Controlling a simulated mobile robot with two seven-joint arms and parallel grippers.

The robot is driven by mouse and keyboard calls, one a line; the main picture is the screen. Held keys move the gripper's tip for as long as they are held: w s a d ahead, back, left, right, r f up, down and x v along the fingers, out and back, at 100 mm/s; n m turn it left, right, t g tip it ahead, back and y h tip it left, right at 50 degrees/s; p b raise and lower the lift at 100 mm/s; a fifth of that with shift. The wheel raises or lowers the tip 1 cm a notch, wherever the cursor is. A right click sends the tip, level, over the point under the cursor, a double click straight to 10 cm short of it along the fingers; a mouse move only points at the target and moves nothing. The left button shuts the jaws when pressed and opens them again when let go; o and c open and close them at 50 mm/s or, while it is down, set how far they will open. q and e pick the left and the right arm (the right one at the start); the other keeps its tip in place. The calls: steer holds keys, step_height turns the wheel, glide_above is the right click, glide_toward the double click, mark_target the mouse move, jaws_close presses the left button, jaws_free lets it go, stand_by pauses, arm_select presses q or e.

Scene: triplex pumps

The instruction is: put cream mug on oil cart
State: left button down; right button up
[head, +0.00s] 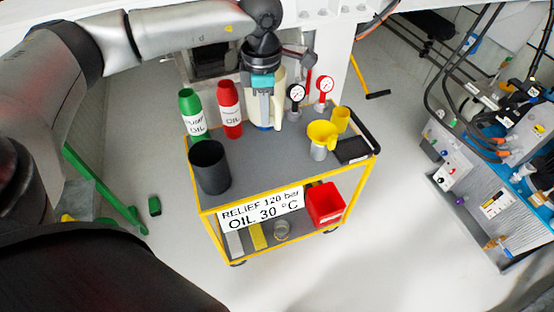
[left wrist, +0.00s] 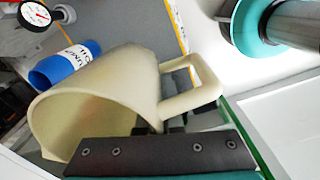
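The cream mug (head: 279,92) is at the end of my left arm, over the far edge of the oil cart (head: 262,165) in the head view. My left gripper (head: 264,92) is in front of it and partly covers it. In the left wrist view the mug (left wrist: 110,90) lies across the picture, its mouth toward the lower left and its handle (left wrist: 203,85) at the right. The gripper (left wrist: 165,128) appears shut at the handle, though the contact is mostly hidden. The mug looks raised above the cart top. My right gripper is in neither view.
The cart top holds a black cup (head: 210,168), green bottle (head: 191,115), red bottle (head: 230,110), yellow jug (head: 321,135) and gauges (head: 296,93). A red bin (head: 325,204) is on the lower shelf. The cart's middle top is bare.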

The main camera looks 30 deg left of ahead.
arm_select(q)
steer(key=b, duration=0.3)
glide_above(268, 178)
step_height(268, 178, down, 8)
step_height(268, 178, down, 8)
steer(key=shift+r+b, duration=0.1)
steer(key=shift+b, duration=1)
steer(key=shift+f+b, duration=0.65)
steer(key=shift+f, duration=1.45)
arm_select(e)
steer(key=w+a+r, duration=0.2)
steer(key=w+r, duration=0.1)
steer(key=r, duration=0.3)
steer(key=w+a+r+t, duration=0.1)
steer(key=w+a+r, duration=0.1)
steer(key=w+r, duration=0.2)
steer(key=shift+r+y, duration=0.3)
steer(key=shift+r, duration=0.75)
arm_select(q)
steer(key=shift+f, duration=0.1)
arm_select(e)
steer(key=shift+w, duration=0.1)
